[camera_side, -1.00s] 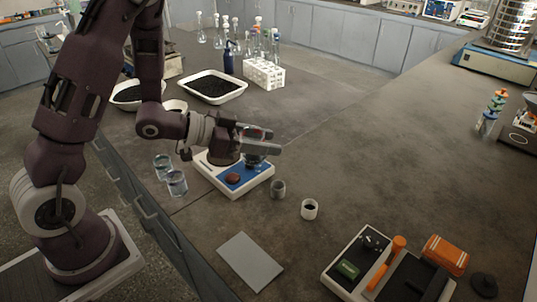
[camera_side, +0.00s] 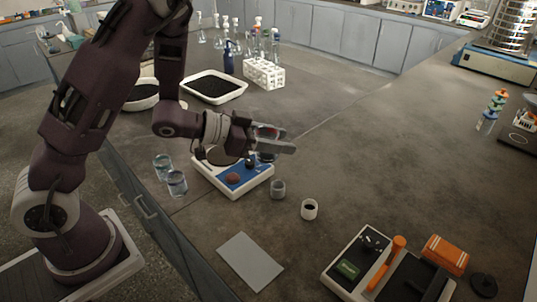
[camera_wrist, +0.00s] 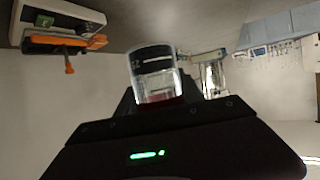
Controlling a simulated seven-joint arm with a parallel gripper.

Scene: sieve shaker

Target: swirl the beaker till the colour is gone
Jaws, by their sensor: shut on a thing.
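My gripper (camera_side: 276,142) is shut on a glass beaker (camera_side: 267,131) and holds it above the right rear part of a white and blue benchtop device. In the side view the fingers cover most of the beaker, and a bit of red shows between them. In the wrist view the beaker (camera_wrist: 153,72) is clear glass with a dark band, and red colour shows near the fingers. Its exact tilt and liquid level are hard to tell.
The benchtop device (camera_side: 243,187) lies just below my gripper. Two glass beakers (camera_side: 177,183) stand at its left, a small grey cup (camera_side: 278,189) and a white cup (camera_side: 309,209) at its right. A white test-tube rack (camera_side: 264,73) stands behind. The bench's right middle is clear.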

